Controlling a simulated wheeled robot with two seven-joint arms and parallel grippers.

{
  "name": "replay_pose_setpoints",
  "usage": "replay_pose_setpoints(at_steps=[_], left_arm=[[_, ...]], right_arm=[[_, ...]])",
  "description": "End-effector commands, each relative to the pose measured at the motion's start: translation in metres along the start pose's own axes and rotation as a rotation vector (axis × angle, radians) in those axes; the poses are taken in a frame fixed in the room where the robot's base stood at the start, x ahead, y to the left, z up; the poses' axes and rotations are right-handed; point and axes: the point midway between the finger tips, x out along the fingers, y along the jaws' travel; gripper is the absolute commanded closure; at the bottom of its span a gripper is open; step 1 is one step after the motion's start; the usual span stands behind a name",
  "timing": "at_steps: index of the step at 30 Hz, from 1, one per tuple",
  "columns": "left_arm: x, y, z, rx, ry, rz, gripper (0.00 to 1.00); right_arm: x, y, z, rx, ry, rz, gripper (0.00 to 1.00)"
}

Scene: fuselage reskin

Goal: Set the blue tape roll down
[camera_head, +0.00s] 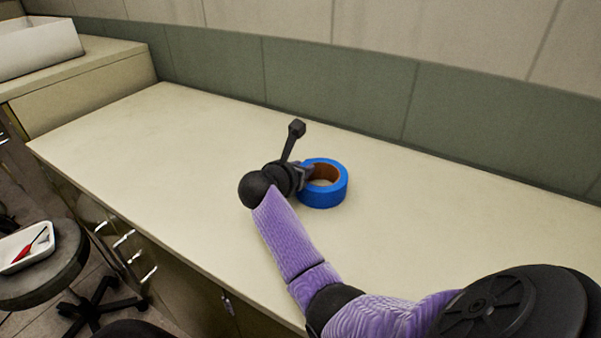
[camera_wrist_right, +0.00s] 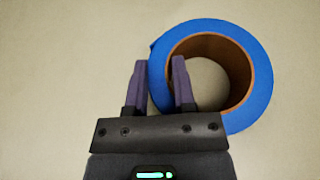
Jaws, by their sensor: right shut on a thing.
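The blue tape roll (camera_head: 335,192) has a brown core and is at the middle of the counter in the head view, lying flat, at or just above the top. It also shows in the right wrist view (camera_wrist_right: 257,100). My right gripper (camera_head: 308,173) is shut on the left part of its ring. In the right wrist view, one finger of the gripper (camera_wrist_right: 160,82) is outside the ring and the other is inside the core. I cannot tell whether the roll touches the counter. My left gripper is not in view.
The pale counter (camera_head: 180,140) is clear around the roll. A green-grey panel wall (camera_head: 300,78) runs along its back. A white bin (camera_head: 40,45) stands on a raised surface at the far left. A stool (camera_head: 62,265) holds a white tray (camera_head: 28,262) with a red-handled tool.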

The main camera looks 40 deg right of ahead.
Motion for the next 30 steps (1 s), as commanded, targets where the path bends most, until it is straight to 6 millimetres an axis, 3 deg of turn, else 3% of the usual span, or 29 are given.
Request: replay_pose_setpoints(at_steps=[5, 6, 11, 22, 30], left_arm=[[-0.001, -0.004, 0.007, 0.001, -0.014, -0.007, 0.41], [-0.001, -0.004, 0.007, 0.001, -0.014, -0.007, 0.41], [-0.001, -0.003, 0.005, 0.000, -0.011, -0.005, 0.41], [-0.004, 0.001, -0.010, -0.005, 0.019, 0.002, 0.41], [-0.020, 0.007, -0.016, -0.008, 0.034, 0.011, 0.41]], right_arm=[[0.000, 0.000, -0.001, 0.001, 0.002, 0.000, 1.00], [0.000, 0.000, -0.001, 0.001, 0.002, 0.000, 0.64], [0.000, 0.000, -0.001, 0.001, 0.002, 0.000, 0.31], [-0.008, 0.001, 0.001, 0.003, 0.001, 0.003, 0.31], [-0.068, 0.001, 0.002, 0.004, 0.005, 0.004, 0.31]])
